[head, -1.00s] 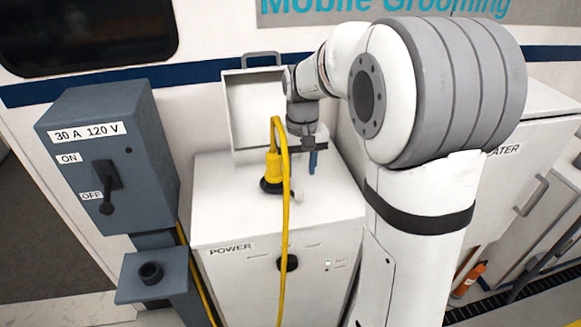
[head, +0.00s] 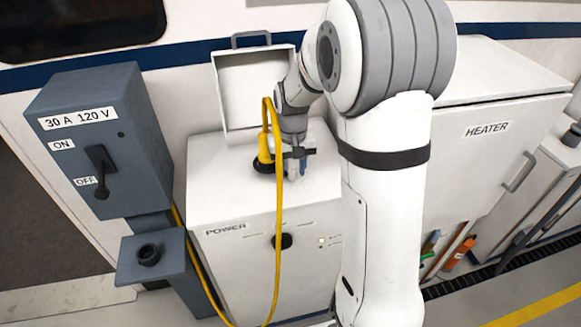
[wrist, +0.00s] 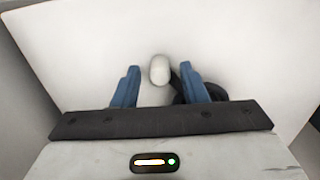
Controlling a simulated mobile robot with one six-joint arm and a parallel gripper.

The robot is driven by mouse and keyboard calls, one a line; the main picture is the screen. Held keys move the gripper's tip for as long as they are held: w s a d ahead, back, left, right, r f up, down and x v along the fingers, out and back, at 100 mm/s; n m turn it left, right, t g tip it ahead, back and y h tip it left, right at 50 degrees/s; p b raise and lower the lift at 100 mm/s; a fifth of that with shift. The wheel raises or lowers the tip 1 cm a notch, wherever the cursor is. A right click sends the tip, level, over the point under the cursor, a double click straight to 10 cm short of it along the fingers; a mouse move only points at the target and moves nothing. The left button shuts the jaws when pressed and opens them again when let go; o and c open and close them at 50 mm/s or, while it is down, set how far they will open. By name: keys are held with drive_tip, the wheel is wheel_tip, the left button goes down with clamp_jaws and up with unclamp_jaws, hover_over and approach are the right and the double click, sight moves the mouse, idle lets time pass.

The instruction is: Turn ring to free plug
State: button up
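The yellow plug (head: 264,148) stands upright in a black ring (head: 263,164) on top of the white POWER box (head: 240,250), its yellow cable looping over and down the front. My gripper (head: 297,172) points down just right of the plug, low over the box top. In the wrist view my gripper (wrist: 159,67) is open, with two blue fingers apart. A pale rounded knob (wrist: 159,70) shows between the fingertips, untouched as far as I can see. Part of the black ring (wrist: 184,92) shows behind the right finger, which hides much of it. The plug is not visible there.
A grey switch box (head: 100,140) stands at left, its lever (head: 101,180) down at OFF. Below is a grey bracket with a black socket (head: 149,254). The raised lid (head: 240,85) stands behind the plug. The HEATER cabinet (head: 490,150) is at right.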

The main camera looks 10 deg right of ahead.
clamp_jaws()
drive_tip(key=shift+a, duration=0.2)
drive_tip(key=shift+d, duration=0.2)
drive_tip(key=shift+s, duration=0.1)
